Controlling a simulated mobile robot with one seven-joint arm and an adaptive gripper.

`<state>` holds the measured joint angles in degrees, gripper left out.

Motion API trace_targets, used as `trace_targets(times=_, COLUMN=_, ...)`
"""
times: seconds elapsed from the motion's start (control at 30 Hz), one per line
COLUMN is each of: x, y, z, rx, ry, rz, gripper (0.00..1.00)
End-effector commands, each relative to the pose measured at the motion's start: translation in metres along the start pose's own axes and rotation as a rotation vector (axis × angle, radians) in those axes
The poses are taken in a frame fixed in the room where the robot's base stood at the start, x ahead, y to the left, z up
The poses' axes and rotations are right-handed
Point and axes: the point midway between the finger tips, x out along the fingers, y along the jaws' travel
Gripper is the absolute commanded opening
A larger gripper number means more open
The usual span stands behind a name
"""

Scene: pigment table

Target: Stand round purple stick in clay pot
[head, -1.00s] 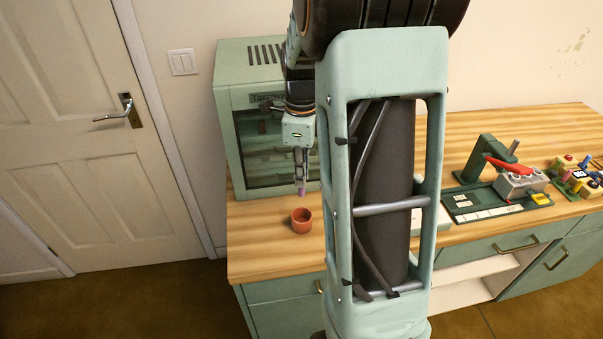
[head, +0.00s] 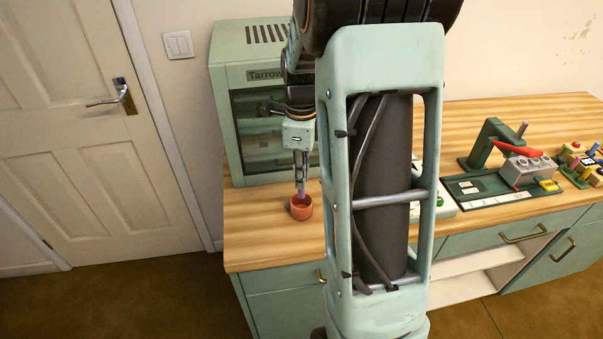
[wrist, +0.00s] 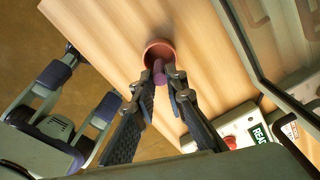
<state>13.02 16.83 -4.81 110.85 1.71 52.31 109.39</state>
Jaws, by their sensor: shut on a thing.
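The clay pot (head: 301,212) is a small orange-brown cup on the wooden table, left of my arm column in the head view. It also shows in the wrist view (wrist: 157,46), with its opening facing the camera. My gripper (head: 300,186) points down above the pot, shut on the round purple stick (head: 300,194). In the wrist view the stick (wrist: 159,74) lies between the fingertips (wrist: 161,82), its end overlapping the pot's opening. The lower end appears to be at or inside the rim. Whether it touches the bottom is hidden.
A green glass-fronted cabinet (head: 222,100) stands behind the pot. To the right are a green press device (head: 492,147) with a grey block (head: 525,170), and several coloured pieces (head: 585,165). The table's front edge is close to the pot.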

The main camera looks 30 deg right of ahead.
Motion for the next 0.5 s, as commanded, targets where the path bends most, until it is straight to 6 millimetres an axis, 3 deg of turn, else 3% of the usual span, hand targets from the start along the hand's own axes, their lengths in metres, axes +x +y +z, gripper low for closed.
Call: trace_targets(times=0.5, x=0.041, y=0.0, z=0.001, rx=-0.001, ry=0.0, rz=0.0, gripper=0.0)
